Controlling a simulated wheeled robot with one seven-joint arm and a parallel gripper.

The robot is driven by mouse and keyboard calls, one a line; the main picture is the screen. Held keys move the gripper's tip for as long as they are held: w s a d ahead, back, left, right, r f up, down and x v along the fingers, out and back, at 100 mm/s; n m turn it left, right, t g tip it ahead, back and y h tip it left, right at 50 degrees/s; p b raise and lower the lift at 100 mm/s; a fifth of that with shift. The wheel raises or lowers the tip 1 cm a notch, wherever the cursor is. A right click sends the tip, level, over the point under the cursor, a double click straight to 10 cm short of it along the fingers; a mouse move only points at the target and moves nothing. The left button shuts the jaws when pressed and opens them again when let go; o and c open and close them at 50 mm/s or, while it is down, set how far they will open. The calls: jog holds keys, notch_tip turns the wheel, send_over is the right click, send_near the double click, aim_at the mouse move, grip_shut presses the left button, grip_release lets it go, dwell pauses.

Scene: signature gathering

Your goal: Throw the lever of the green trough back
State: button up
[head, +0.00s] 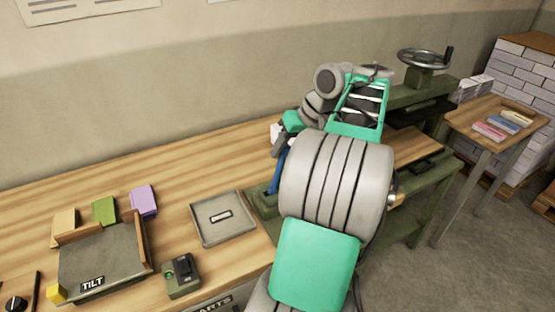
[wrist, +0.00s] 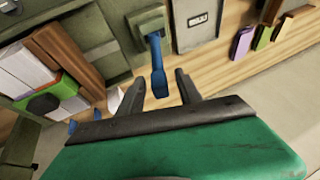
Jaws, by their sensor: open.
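A blue lever (wrist: 159,80) rises from a green block (wrist: 147,24) in the wrist view. My gripper (wrist: 157,88) is open, with one finger on each side of the lever's blue end. I cannot tell if either finger touches it. In the head view the lever (head: 278,172) stands at the bench edge, partly hidden by my arm. My gripper (head: 280,138) is by its top there. A green trough (wrist: 82,22) with books and a green round-ended piece (wrist: 42,103) shows at the left of the wrist view; my arm hides most of it in the head view.
A grey tray (head: 206,237) lies left of the lever. A TILT stand (head: 100,262), coloured blocks (head: 143,199) and a small switch box (head: 182,284) are further left. A green press with a handwheel (head: 425,58) stands at the right. The bench behind the tray is clear.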

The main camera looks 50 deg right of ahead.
aim_at(278, 172)
jog(key=x, duration=0.4)
jog(key=shift+w+b, duration=0.1)
jog(key=shift+b, duration=0.2)
grip_shut()
dwell(1.1)
